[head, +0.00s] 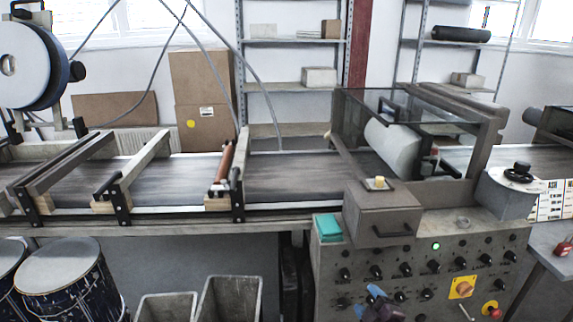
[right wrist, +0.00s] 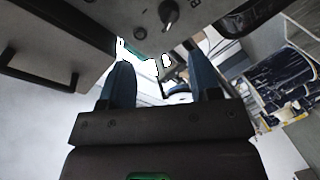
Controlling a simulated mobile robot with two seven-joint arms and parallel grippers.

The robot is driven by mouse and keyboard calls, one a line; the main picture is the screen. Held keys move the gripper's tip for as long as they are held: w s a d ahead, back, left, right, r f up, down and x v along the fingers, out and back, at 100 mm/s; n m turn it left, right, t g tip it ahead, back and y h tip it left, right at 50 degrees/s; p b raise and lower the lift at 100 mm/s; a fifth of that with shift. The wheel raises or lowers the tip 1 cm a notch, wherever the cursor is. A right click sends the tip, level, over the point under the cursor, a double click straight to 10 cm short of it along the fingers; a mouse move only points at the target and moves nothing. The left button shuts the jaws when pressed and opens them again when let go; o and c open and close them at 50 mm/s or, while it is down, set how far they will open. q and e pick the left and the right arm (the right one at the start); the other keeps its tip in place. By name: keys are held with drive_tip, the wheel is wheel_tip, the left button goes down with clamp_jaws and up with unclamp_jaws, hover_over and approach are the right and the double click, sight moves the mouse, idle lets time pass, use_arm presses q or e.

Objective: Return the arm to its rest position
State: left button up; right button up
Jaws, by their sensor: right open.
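My right gripper (head: 376,302) shows at the bottom edge of the head view, in front of the lower part of the grey control cabinet (head: 330,262). Only its blue fingers and a dark part show; the rest is cut off. In the right wrist view, the two dark blue fingers of the gripper (right wrist: 163,82) stand apart with nothing held between them. The cabinet front with a black knob (right wrist: 168,14) shows at the top of that view. My left gripper is not in view.
The conveyor belt (head: 290,180) runs behind the cabinet. A box with a handle (head: 385,217) and a teal pad (head: 328,228) sit on the cabinet top. Two grey bins (head: 228,300) and blue drums (head: 65,280) stand left. A side table (head: 550,245) stands right.

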drive_tip(key=s+d+f+m+g+h, duration=0.1)
drive_tip(key=s+m, duration=0.5)
drive_tip(key=s, duration=0.8)
drive_tip(key=s+d+f+m+g+h, duration=0.2)
drive_tip(key=s+f+m, duration=0.4)
drive_tip(key=s, duration=0.8)
drive_tip(key=shift+s+d+m+g, duration=0.15)
drive_tip(key=shift+d+m+g, duration=0.25)
drive_tip(key=shift+d+g, duration=0.45)
